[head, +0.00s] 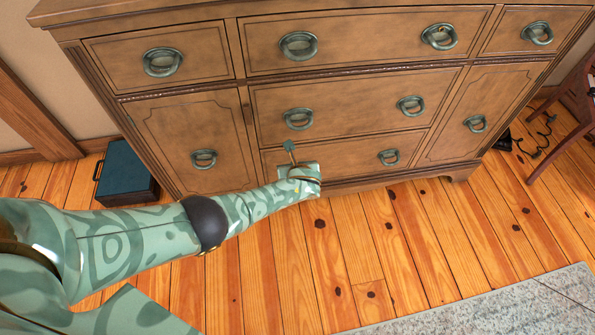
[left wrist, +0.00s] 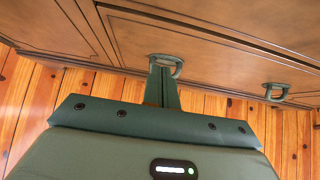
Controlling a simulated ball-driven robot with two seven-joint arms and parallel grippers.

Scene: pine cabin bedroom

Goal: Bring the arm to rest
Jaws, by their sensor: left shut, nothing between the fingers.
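My left arm reaches in from the left in the head view. Its gripper (head: 290,148) is in front of the dresser's lower middle drawers. In the left wrist view the two fingers of my left gripper (left wrist: 162,72) are pressed together with nothing between them. Their tips overlap a ring handle (left wrist: 178,65) in the picture; I cannot tell whether they touch it. My right gripper is not in view.
A wooden dresser (head: 185,82) with ring handles fills the back; its drawers and doors look shut. A dark teal case (head: 126,173) stands on the floor at its left. A grey rug (head: 500,310) lies front right. Plank floor (head: 420,240) is clear between.

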